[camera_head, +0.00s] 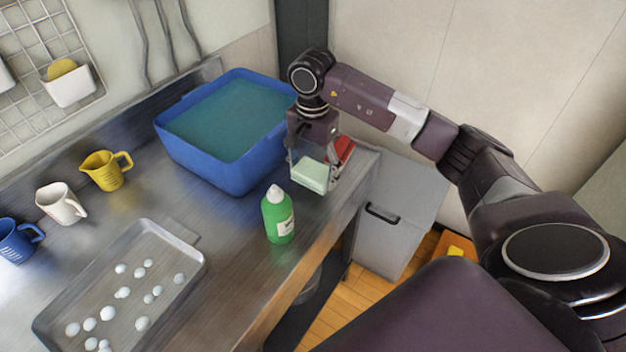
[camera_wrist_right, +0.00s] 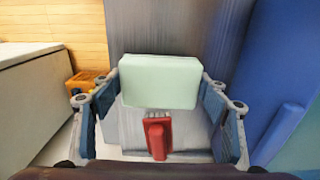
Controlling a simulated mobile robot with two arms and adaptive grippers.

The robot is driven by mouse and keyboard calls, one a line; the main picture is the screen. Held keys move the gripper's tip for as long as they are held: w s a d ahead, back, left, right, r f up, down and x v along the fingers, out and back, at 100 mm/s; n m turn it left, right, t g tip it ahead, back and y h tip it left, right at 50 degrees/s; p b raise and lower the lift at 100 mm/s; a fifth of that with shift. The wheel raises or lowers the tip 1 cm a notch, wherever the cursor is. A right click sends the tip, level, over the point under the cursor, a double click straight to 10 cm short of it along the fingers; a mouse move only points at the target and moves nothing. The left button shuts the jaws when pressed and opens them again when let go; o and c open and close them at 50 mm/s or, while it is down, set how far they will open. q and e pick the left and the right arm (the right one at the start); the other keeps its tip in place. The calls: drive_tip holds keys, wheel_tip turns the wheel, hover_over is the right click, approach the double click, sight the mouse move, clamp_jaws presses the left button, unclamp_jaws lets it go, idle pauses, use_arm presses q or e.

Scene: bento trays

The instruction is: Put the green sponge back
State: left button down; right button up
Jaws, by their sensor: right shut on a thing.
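The pale green sponge (camera_head: 311,175) is held between the fingers of my right gripper (camera_head: 314,170), over the right end of the metal counter. In the right wrist view the sponge (camera_wrist_right: 160,82) sits level between the two fingers (camera_wrist_right: 160,100), which close on its sides. I cannot tell how far it is above the counter. A white holder (camera_head: 68,87) with a yellow sponge (camera_head: 62,68) hangs on the wire grid at the upper left. My left gripper is not in view.
A blue tub of water (camera_head: 230,172) stands left of my gripper. A red-handled brush (camera_head: 343,151) lies close behind the sponge. A green bottle (camera_head: 278,217) stands near the counter's front edge. Jugs (camera_head: 104,172) and a tray (camera_head: 190,252) with white balls are further left.

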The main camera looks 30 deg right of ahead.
sight(313, 182)
wheel_tip(313, 182, down, 4)
drive_tip(key=shift+s+r+p, duration=0.1)
drive_tip(key=shift+r+p, duration=0.05)
drive_tip(key=shift+p, duration=0.2)
drive_tip(key=shift+f, duration=0.25)
drive_tip(key=o, duration=1)
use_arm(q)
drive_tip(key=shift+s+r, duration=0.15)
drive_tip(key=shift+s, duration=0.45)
use_arm(e)
drive_tip(key=shift+r, duration=0.15)
use_arm(q)
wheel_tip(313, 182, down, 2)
drive_tip(key=b, duration=0.2)
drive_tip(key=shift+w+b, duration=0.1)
drive_tip(key=shift+b, duration=0.25)
use_arm(e)
wheel_tip(313, 182, up, 12)
